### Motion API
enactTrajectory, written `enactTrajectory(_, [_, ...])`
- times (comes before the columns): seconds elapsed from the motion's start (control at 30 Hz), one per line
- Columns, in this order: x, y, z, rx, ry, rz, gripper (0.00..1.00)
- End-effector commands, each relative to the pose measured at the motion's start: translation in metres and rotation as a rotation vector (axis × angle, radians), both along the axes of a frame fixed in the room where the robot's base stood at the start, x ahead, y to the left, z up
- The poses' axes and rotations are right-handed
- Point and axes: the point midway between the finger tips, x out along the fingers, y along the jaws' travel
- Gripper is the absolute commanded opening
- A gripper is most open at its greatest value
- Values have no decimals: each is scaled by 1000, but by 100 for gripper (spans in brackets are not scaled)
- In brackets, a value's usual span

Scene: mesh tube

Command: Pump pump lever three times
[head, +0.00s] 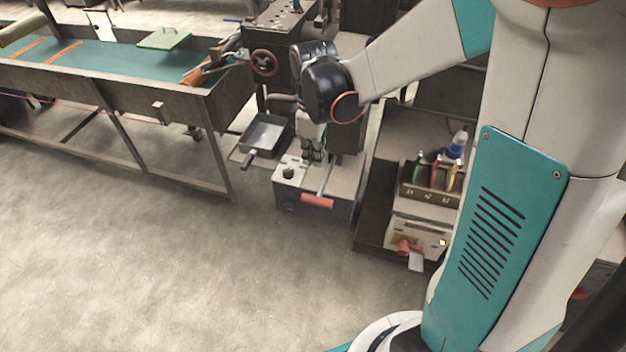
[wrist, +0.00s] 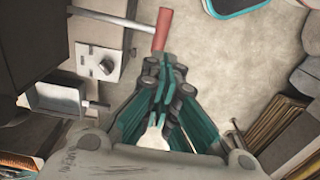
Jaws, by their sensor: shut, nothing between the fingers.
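The pump lever (head: 317,201) is a metal bar with a red grip, sticking out toward the front of a low box unit (head: 291,173) with a black knob. Its red grip (wrist: 162,28) also shows in the wrist view, just beyond my fingertips. My gripper (head: 312,156) is above the box unit, behind the red grip in the head view. In the wrist view, my gripper (wrist: 165,62) has its fingers together and empty, pointing toward the grip. I cannot tell whether they touch the lever. The bar's inner end is partly hidden by my gripper.
A grey pan (head: 265,133) stands left of the box unit. A rack of coloured tools (head: 432,182) sits on a light box with a red handle (head: 404,246) to the right. A long conveyor table (head: 100,70) fills the left. The floor in front is clear.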

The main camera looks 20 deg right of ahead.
Motion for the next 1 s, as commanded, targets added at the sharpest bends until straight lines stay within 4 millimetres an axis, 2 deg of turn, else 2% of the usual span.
enactTrajectory(0.17, [0,0,-23,0,0,0,0])
enactTrajectory(0.5, [0,0,-90,0,0,-1,0])
enactTrajectory(0.7, [0,0,-121,0,0,-1,0])
enactTrajectory(0.83, [0,0,-132,0,0,-1,0])
enactTrajectory(1.0, [0,0,-137,0,0,-1,0])
